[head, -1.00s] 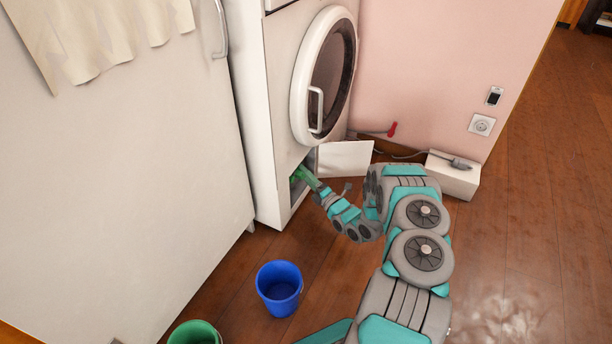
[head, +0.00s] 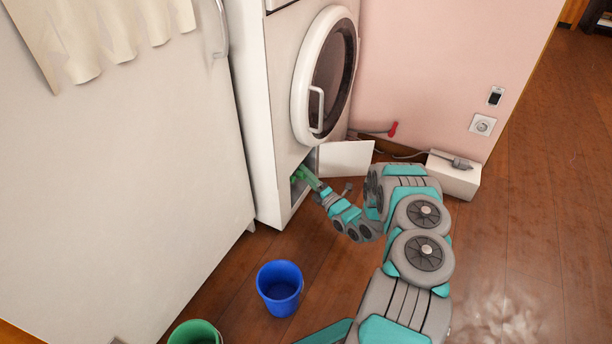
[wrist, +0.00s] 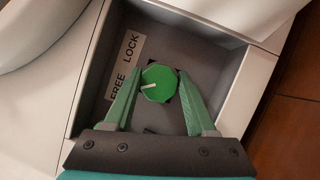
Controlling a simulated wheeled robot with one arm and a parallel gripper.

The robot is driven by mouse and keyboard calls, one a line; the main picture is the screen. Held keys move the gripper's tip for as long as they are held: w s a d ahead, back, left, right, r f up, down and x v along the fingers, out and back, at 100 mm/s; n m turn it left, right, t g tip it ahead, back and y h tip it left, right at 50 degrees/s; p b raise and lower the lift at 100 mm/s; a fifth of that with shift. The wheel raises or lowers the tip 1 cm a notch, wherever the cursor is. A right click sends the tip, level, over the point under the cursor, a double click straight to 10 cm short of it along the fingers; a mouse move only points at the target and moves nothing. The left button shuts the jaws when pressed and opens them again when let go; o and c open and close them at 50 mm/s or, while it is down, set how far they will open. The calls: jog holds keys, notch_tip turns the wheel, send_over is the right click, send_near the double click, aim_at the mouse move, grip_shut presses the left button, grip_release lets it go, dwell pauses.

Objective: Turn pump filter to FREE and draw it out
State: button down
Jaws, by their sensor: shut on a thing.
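The pump filter is a green, many-sided knob (wrist: 158,82) in the recess at the washer's lower front. Its white pointer mark points left and slightly down, toward the word FREE on the label (wrist: 125,66), which also reads LOCK. My gripper (wrist: 160,72) has its green fingers on either side of the knob and is shut on it. In the head view my gripper (head: 302,175) reaches into the opening, and the knob is hard to make out there. The filter's body behind the knob is hidden.
The white washer (head: 285,110) has its lower flap (head: 346,159) swung open to the right. A blue bucket (head: 279,290) and a green bucket (head: 195,333) stand on the wooden floor. A white box (head: 454,178) with a cable lies by the pink wall.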

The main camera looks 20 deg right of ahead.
jog(key=shift+s+d, duration=0.95)
jog(key=shift+s, duration=0.25)
dwell(0.5)
jog(key=shift+s+d, duration=0.85)
jog(key=shift+s, duration=0.2)
jog(key=shift+s+d, duration=0.8)
jog(key=shift+s, duration=0.25)
jog(key=shift+s+d, duration=0.1)
jog(key=s+d, duration=0.4)
jog(key=s, duration=0.1)
jog(key=shift+s, duration=0.2)
